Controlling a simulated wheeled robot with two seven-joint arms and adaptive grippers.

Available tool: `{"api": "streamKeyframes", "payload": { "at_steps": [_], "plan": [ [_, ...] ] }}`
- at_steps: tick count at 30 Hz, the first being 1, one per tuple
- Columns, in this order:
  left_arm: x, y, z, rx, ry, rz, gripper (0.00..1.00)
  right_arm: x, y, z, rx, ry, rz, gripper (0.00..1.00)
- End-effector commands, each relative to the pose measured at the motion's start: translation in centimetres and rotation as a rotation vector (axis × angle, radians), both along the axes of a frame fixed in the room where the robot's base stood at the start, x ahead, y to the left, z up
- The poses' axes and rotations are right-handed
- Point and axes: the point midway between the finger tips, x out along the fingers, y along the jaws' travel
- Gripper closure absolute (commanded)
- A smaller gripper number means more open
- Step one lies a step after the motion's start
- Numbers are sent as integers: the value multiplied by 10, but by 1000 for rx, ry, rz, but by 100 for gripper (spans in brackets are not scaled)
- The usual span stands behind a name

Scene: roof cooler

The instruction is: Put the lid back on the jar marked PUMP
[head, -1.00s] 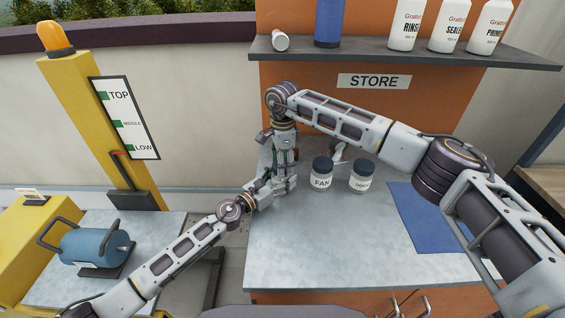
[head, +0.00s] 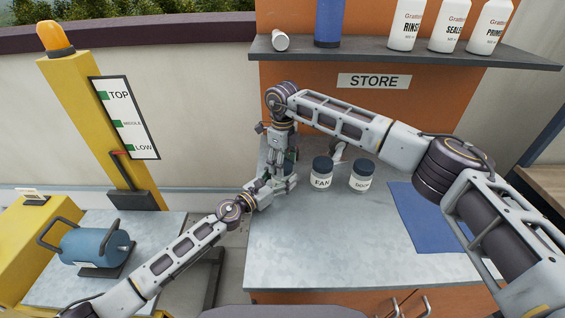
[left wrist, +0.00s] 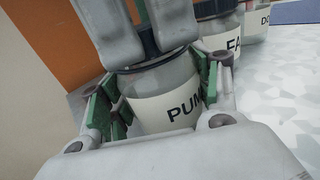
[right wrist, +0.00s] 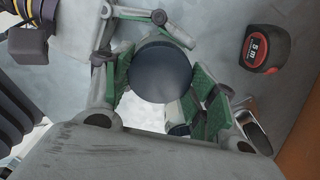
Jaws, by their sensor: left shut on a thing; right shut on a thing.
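The clear jar marked PUMP (left wrist: 165,98) stands upright in the left wrist view. My left gripper (left wrist: 160,105) is shut around its body with green pads; in the head view this gripper (head: 287,184) mostly hides the jar. My right gripper (right wrist: 165,82) points down from above and is shut on the round dark lid (right wrist: 160,70). The lid's edge also shows in the left wrist view (left wrist: 150,66), right at the jar's mouth between the right fingers. Whether it is fully seated I cannot tell. In the head view the right gripper (head: 281,165) is directly above the left one.
The lidded FAN jar (head: 321,176) and another lidded jar (head: 362,178) stand close to the right. A red and black tape measure (right wrist: 266,48) lies nearby. A blue mat (head: 430,215) is farther right. The front of the grey counter (head: 320,245) is clear.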

Motion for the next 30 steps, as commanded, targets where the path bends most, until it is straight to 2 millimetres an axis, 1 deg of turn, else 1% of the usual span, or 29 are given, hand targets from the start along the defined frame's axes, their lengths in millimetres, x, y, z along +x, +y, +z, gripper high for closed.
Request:
{"api": "streamKeyframes", "payload": {
  "at_steps": [19,23,24,29,30],
  "plan": [
    [0,0,0,1,-1,0,100,0,1,0,2,3,-513,71],
    [0,0,0,1,-1,0,100,0,1,0,2,2,-511,71],
    [0,0,0,1,-1,0,100,0,1,0,2,2,-511,41],
    [0,0,0,1,-1,0,100,0,1,0,2,2,-509,21],
    [0,0,0,1,-1,0,100,0,0,0,1,2,-509,21]
  ]
}}
